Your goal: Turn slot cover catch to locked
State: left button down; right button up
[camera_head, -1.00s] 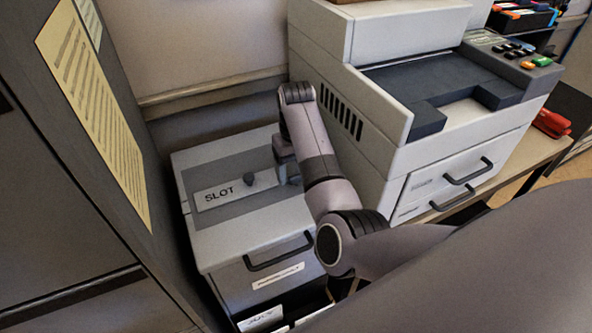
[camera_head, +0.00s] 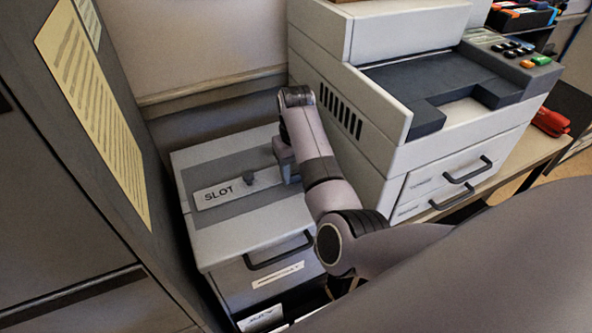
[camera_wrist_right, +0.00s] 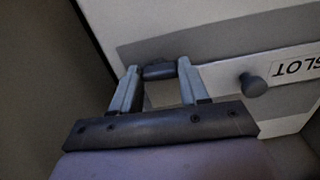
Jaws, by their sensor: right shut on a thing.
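The slot cover (camera_head: 218,195) is a pale plate lettered SLOT on the grey band across the top of a light grey cabinet. My right gripper (camera_head: 287,172) reaches down to the cabinet top, right of the knob. In the right wrist view its two fingers are closed on a small dark catch (camera_wrist_right: 159,71), apart from the knob. The gripper hides the catch in the head view, and I cannot read its locked or unlocked position. My left gripper is not in view.
A large grey office machine (camera_head: 385,110) stands close on the right of my right arm. A dark upright panel with a yellow sheet (camera_head: 95,110) rises on the left. The cabinet front has a dark handle (camera_head: 280,252). A red object (camera_head: 551,122) lies far right.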

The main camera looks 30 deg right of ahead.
jog(key=m, duration=0.3)
jog(key=shift+m, duration=0.4)
jog(key=m, duration=0.4)
jog(key=shift+w+m, duration=0.1)
jog(key=shift+m, duration=0.2)
jog(key=m, duration=0.4)
jog(key=shift+r+m, duration=0.1)
jog(key=shift+m, duration=2.3)
jog(key=o, duration=1.1)
jog(key=shift+c, duration=0.2)
